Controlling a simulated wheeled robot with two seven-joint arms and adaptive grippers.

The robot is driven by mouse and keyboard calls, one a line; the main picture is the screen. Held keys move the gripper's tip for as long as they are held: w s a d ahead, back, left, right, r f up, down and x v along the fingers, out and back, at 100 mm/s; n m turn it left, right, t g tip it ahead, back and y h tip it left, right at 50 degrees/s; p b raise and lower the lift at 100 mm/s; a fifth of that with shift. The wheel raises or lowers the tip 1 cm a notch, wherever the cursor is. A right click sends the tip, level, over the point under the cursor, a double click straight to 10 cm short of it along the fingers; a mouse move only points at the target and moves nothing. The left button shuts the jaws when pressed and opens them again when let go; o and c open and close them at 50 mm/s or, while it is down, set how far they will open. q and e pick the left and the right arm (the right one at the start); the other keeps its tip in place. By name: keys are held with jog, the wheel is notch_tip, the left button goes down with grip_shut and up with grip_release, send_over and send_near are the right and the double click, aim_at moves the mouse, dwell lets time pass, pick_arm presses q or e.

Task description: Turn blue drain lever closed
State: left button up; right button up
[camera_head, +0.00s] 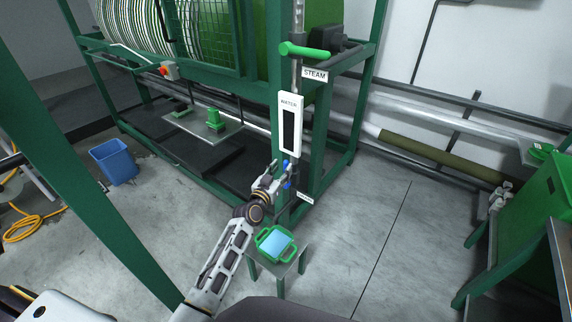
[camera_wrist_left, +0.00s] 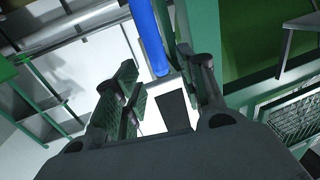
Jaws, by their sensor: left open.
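The blue drain lever (camera_head: 287,174) is on the green post of the dyeing machine, below the white WATER gauge (camera_head: 290,123). In the left wrist view the blue lever (camera_wrist_left: 148,38) is a long bar just beyond the fingertips, between the two fingers in the picture. My left gripper (camera_head: 276,178) is beside the lever, open and empty; its two padded fingers (camera_wrist_left: 160,85) stand apart in the left wrist view. I cannot tell whether a finger touches the lever. My right gripper is in neither view.
A green STEAM lever (camera_head: 305,51) sits higher on the post. A blue bin (camera_head: 115,162) is at the left. Open floor (camera_head: 370,240) lies to the right.

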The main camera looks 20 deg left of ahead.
aim_at(285, 165)
pick_arm(q)
jog(key=shift+w+d, duration=0.1)
jog(key=shift+w, duration=0.65)
jog(key=shift+w+d, duration=0.1)
jog(key=shift+w, duration=0.8)
jog(key=shift+w+d, duration=0.1)
jog(key=shift+w, duration=0.5)
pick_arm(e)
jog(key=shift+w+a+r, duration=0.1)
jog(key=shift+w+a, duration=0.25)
pick_arm(q)
jog(key=c, duration=0.9)
grip_shut()
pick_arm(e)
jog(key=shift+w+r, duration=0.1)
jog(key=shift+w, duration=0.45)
